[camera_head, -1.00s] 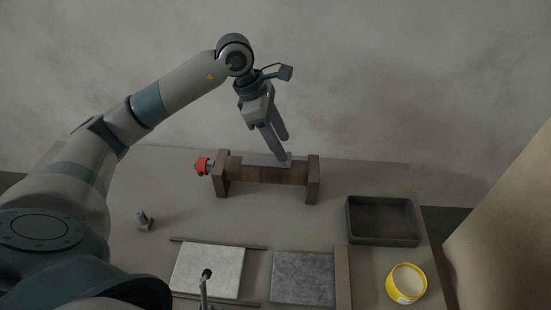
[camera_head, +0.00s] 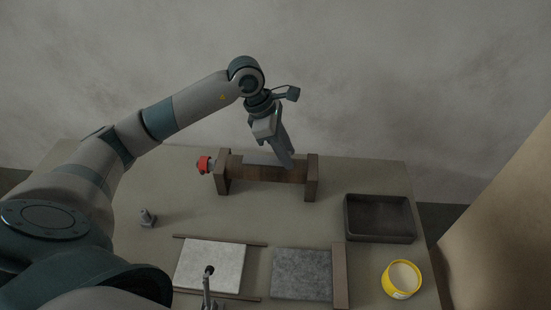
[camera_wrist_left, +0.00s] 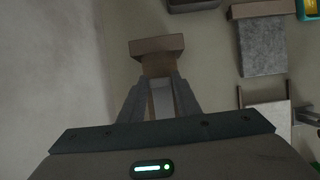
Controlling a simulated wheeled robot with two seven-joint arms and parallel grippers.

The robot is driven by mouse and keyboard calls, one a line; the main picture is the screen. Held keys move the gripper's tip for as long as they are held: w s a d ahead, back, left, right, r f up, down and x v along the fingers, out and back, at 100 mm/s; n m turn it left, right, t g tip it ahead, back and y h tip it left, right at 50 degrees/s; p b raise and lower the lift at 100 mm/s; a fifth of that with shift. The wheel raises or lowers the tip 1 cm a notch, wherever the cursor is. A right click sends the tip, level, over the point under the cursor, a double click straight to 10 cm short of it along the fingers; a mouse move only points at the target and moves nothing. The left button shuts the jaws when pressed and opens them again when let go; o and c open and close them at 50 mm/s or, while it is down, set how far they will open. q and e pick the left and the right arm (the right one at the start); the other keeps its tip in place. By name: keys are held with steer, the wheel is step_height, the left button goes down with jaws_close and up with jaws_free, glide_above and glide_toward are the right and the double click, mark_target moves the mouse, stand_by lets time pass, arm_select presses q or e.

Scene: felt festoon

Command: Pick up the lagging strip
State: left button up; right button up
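A flat light-grey strip, which I take for the lagging strip (camera_head: 262,160), lies along the top of the brown beam of a wooden stand (camera_head: 311,178). My left gripper (camera_head: 287,158) reaches down from above at the strip's right end. In the left wrist view its two fingers (camera_wrist_left: 160,82) stand apart, with a pale strip (camera_wrist_left: 162,102) and brown wood showing between them. I cannot tell whether the fingers touch the strip. The fingers hide part of the strip's right end in the head view.
A red knob (camera_head: 204,164) sticks out left of the stand. A dark tray (camera_head: 381,240) and a yellow round tub (camera_head: 402,279) are on the right. A white sheet (camera_head: 210,264) and a grey sheet (camera_head: 301,274) lie in front. A small grey fitting (camera_head: 147,217) stands left.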

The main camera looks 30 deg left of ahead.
arm_select(q)
steer(key=c, duration=0.5)
steer(key=shift+r, duration=0.15)
arm_select(e)
steer(key=shift+f, duration=0.1)
